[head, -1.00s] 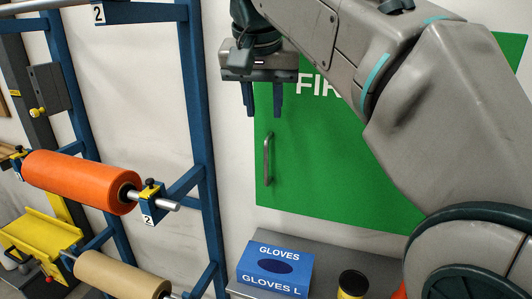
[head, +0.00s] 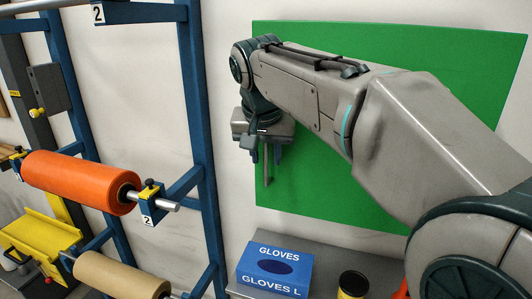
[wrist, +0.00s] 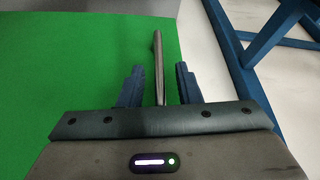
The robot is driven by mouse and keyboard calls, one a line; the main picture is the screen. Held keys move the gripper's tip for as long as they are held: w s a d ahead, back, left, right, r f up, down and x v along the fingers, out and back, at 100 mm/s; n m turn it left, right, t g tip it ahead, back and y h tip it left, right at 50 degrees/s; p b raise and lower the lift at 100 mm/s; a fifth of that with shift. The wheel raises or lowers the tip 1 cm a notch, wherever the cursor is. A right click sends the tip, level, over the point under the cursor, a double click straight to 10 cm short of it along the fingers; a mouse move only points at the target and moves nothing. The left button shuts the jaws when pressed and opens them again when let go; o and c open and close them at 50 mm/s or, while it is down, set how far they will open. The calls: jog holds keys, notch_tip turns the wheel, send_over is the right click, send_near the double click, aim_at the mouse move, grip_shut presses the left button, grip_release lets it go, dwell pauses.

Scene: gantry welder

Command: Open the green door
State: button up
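The green door (head: 400,207) is a flat panel on the wall, and it looks closed. My arm covers much of it, including its lettering. Its grey vertical bar handle (head: 266,172) is near the door's left edge, mostly hidden behind my gripper (head: 266,153). In the wrist view the handle (wrist: 158,62) stands out from the green door (wrist: 65,60) and runs between the two blue fingers of my gripper (wrist: 159,86). The fingers are open, with a gap on both sides of the handle. I see no contact.
A blue rack (head: 201,130) with an orange roll (head: 75,182) and a tan roll (head: 115,277) stands left of the door. Below the door, a grey surface (head: 325,262) holds a blue gloves box (head: 273,270) and a yellow-and-black container (head: 352,286).

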jog(key=shift+f, duration=0.1)
grip_shut()
